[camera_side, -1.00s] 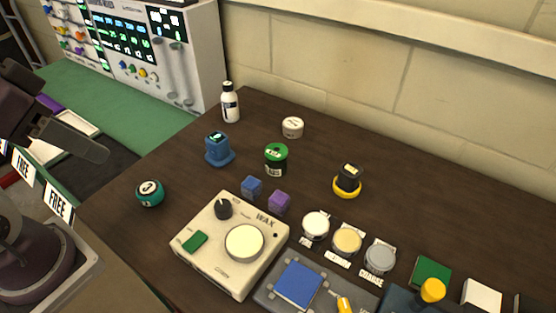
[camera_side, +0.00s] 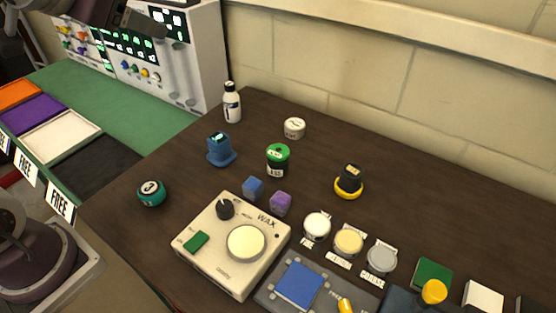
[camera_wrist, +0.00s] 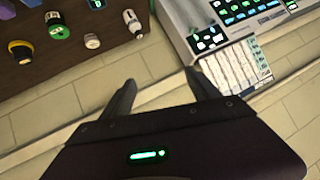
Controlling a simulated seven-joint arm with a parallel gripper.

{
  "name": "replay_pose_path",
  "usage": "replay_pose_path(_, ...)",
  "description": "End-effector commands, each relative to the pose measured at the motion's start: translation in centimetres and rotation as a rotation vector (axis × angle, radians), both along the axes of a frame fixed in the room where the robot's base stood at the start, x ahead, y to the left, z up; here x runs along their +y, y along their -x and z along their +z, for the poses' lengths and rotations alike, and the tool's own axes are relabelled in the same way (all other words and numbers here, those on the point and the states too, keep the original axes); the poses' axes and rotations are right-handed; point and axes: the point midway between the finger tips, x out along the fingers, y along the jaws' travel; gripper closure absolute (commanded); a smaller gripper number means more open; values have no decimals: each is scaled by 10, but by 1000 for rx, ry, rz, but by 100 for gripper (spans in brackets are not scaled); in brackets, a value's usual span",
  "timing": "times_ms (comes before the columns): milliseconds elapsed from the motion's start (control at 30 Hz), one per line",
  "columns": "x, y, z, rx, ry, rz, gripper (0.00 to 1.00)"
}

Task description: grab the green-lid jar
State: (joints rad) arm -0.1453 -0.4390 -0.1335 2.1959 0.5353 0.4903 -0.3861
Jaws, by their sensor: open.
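The green-lid jar (camera_side: 278,160) stands upright on the dark wooden table, between a blue object and a black object with a yellow base. Its dark body carries a pale label. In the wrist view the green-lid jar (camera_wrist: 57,26) is at the upper left, outside the jaws. My gripper (camera_wrist: 160,85) is open, with two dark fingers apart and nothing between them. In the side view it is high at the upper left, in front of the panel machine and well away from the jar.
Near the jar are a white-lidded tin (camera_side: 294,128), a white bottle (camera_side: 232,103), a blue object (camera_side: 220,150), a black-and-yellow object (camera_side: 349,182) and two small cubes. A wax machine (camera_side: 232,246) stands in front. The wall (camera_side: 400,80) runs behind the table.

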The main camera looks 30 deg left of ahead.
Motion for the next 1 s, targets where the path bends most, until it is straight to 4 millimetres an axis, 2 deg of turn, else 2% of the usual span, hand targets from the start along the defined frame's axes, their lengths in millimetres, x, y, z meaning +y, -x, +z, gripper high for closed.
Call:
replay_pose_path(33,-1,-25,4,-49,-27,-37,30)
replay_pose_path(100,-10,-59,11,-130,-49,-122,30)
replay_pose_path(200,-34,-99,11,-207,-38,-283,30)
replay_pose_path(333,-75,-129,-4,-242,46,-521,30)
replay_pose_path(467,-116,-133,-29,-207,185,-755,30)
replay_pose_path(600,-146,-114,-61,-116,359,-964,30)
replay_pose_path(867,-146,-113,-146,-117,354,-951,30)
replay_pose_path(1000,-147,-113,-207,-115,354,-949,30)
